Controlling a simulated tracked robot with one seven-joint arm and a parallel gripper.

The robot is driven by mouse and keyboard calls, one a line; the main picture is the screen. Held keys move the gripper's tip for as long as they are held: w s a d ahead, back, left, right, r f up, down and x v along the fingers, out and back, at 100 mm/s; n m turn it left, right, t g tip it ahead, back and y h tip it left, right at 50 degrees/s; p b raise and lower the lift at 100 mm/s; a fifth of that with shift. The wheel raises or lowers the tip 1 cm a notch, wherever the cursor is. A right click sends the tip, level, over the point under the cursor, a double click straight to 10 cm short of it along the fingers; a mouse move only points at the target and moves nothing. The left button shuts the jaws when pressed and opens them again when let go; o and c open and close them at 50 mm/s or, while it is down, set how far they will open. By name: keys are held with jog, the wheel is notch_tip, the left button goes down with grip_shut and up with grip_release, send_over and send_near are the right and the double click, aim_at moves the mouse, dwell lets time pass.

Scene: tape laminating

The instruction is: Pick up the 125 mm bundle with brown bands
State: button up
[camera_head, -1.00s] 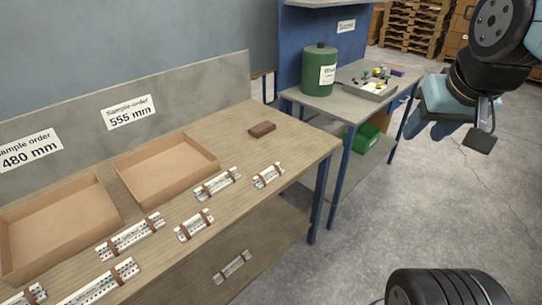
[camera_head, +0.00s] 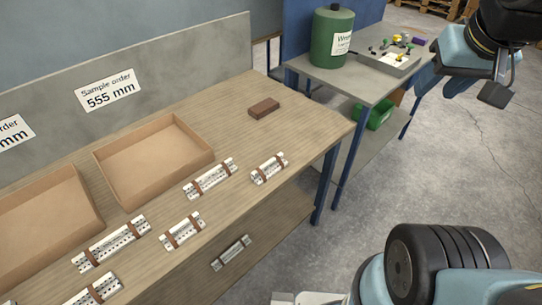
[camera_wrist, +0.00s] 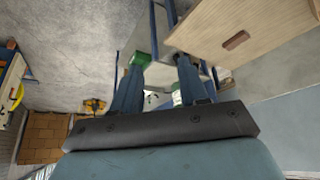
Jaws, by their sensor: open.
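Several white bundles with brown bands lie on the wooden workbench (camera_head: 240,105). Two are short: one at the right (camera_head: 269,168) and one nearer the front edge (camera_head: 182,231). Longer bundles lie behind and to the left, one (camera_head: 210,178) beside the right tray and another (camera_head: 111,244) further left. No length shows on the bundles, so I cannot tell which is 125 mm. My gripper (camera_wrist: 162,62) is open and empty in the wrist view, its two blue fingers apart. It is at the upper right in the head view, away from the bench and bundles.
Two open cardboard trays (camera_head: 160,190) (camera_head: 92,222) and a brown block (camera_head: 264,108) are on the bench. Another bundle-like piece (camera_head: 231,253) is below the tabletop. A side table holds a green canister (camera_head: 332,35) and a grey tray (camera_head: 388,62).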

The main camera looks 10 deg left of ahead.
jog(key=w+a+f+n+g+h, duration=0.2)
jog(key=w+a+f+n+h, duration=0.25)
jog(key=a+f+n, duration=0.35)
jog(key=w+a+f+n+g+h, duration=0.25)
jog(key=w+a+f+n, duration=0.3)
jog(key=a, duration=0.45)
jog(key=s+a+f+n+t, duration=0.2)
jog(key=a+f+n+t, duration=0.1)
jog(key=a, duration=0.4)
jog(key=s+a+f+n+t+h, duration=0.1)
jog(key=s+a+f+n+t, duration=0.2)
jog(key=a+f+n, duration=0.3)
jog(key=s+a+f+n+t, duration=0.3)
jog(key=a+f+n, duration=0.2)
jog(key=a+f, duration=0.2)
jog(key=shift+a+h, duration=0.35)
jog(key=shift+h, duration=0.05)
jog(key=shift+w+d+f, duration=0.2)
send_near(269, 162)
jog(key=shift+r+x, duration=0.25)
jog(key=shift+x, duration=0.85)
jog(key=shift+f+x, duration=0.1)
jog(key=shift+x, duration=1.5)
jog(key=shift+f+x, duration=0.15)
jog(key=shift+x, duration=1.45)
jog(key=shift+a, duration=0.15)
grip_shut()
